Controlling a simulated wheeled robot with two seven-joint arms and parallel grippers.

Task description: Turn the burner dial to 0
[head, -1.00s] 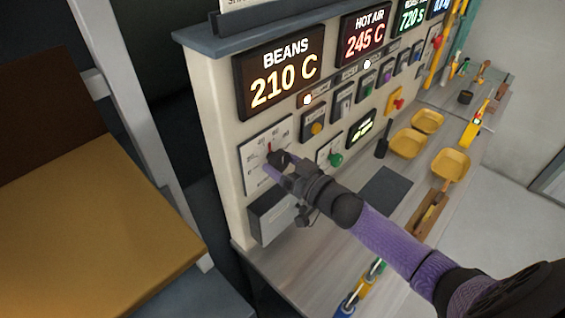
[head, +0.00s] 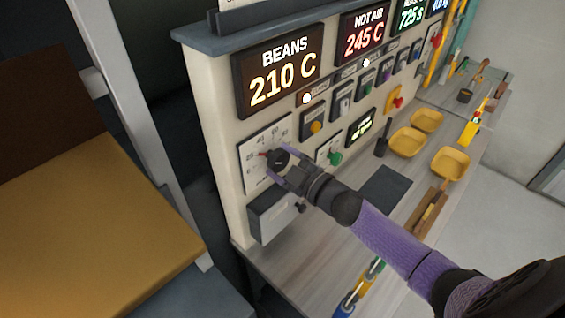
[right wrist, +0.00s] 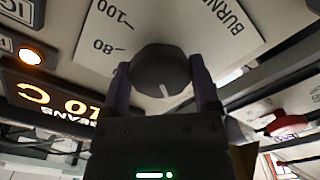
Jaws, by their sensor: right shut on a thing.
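The burner dial is a dark round knob (head: 278,159) on a white scale plate (head: 251,180) at the left of the panel. A red pointer at the knob points left in the head view. My right gripper (head: 282,168) is shut on the knob, which also shows in the right wrist view (right wrist: 161,68) between both fingers (right wrist: 162,88). A pale mark on the knob faces the gripper's palm there. The scale marks 80 and 100 show beside the knob; the 0 mark is not readable. My left gripper is not in view.
Below the dial is a grey box (head: 272,217). A green knob (head: 335,158) and an orange knob (head: 316,127) sit to its right. Yellow trays (head: 450,164) and tools stand on the counter. A brown table (head: 90,235) is at left.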

